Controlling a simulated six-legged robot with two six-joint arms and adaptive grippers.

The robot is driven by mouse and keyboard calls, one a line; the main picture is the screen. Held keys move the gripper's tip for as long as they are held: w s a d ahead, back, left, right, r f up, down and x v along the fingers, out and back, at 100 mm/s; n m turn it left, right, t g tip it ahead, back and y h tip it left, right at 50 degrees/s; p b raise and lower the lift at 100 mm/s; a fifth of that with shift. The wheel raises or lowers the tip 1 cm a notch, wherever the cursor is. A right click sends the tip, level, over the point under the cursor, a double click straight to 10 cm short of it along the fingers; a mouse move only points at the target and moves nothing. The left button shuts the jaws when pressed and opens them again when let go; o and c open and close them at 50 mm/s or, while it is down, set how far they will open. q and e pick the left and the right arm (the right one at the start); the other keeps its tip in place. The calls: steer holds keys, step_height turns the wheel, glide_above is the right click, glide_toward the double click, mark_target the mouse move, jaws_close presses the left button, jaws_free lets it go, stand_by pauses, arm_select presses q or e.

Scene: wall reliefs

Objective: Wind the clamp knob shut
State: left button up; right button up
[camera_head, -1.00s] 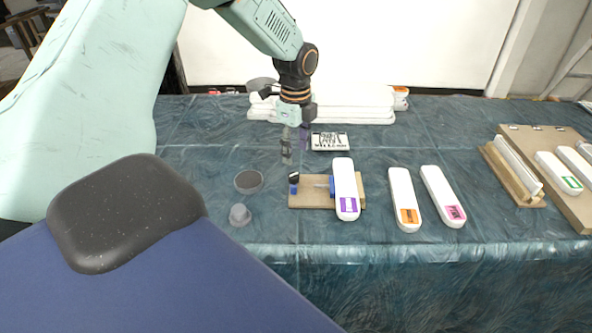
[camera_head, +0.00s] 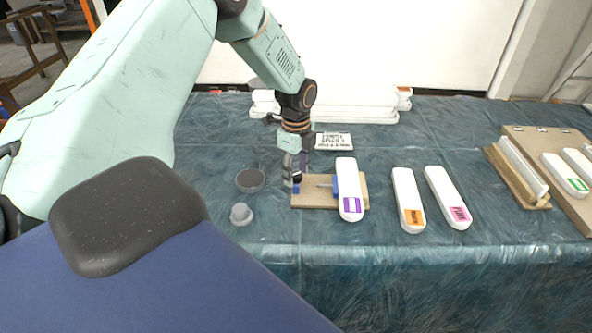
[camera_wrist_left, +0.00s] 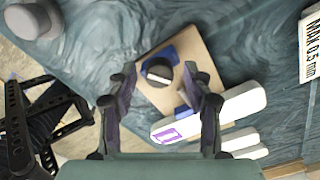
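The clamp knob (camera_wrist_left: 158,71) is a round black knob with a pale bar across it, on a blue block of the wooden clamp board (camera_wrist_left: 203,62). In the head view the board (camera_head: 313,198) lies on the table, with a blue jaw and a rod behind a white rounded piece with a purple label (camera_head: 348,185). My left gripper (camera_head: 297,182) points down over the board's left end and mostly hides the knob. In the left wrist view its two fingers (camera_wrist_left: 163,88) are apart, with the knob between and beyond them. I cannot tell if they touch it. My right gripper is out of view.
White pieces with an orange label (camera_head: 407,195) and a pink label (camera_head: 447,192) lie right of the board. A dark round dish (camera_head: 250,180) and a grey knob-shaped piece (camera_head: 241,213) lie left. A small sign (camera_head: 333,141) lies behind. Wooden racks stand far right.

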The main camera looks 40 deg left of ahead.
arm_select(q)
steer(key=shift+d, duration=0.2)
steer(key=shift+c, duration=1.4)
steer(key=shift+a, duration=0.15)
steer(key=c, duration=0.4)
jaws_close()
steer(key=shift+m, duration=0.3)
steer(key=shift+s+m, duration=0.1)
steer(key=shift+m, duration=1.7)
steer(key=o, duration=0.8)
jaws_free()
